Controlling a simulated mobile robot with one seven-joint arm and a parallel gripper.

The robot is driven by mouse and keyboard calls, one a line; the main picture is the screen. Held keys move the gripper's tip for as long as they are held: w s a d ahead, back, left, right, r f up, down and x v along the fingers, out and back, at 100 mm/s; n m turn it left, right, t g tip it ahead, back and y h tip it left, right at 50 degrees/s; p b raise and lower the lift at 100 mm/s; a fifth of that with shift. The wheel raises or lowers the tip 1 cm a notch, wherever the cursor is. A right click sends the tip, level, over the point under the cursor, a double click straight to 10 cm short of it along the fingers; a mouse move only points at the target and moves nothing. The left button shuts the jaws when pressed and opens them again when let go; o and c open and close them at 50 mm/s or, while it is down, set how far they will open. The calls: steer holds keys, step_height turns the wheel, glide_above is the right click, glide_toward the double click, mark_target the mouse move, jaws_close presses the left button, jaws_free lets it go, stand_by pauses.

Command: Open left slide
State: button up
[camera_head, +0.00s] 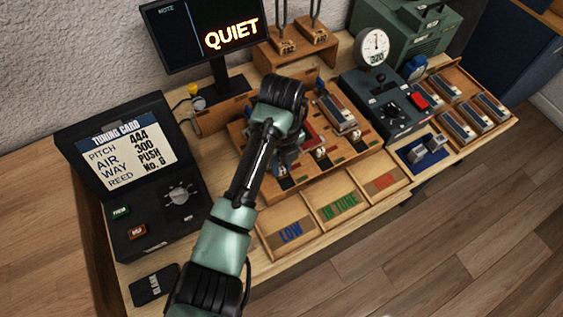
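The wooden action board (375,150) stands in the middle of the bench with a row of small metal-topped slide pieces along its front. The middle piece (322,153) and the right piece (353,134) show clearly. The left piece (283,171) shows only in part beside my arm. My gripper (287,158) is low over the left part of the board, close to the left piece. My own arm covers much of it, so I cannot tell whether its fingers are open or touch anything. A red part (309,133) shows just right of it.
A tuning card console (120,220) stands left. A wooden tray marked LOW and IN TUNE (334,205) lies in front. A gauge box (378,90) and a tray of blocks (465,80) stand right. A screen reading QUIET (205,30) stands behind.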

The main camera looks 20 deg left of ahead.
jaws_close()
stand_by(1.0)
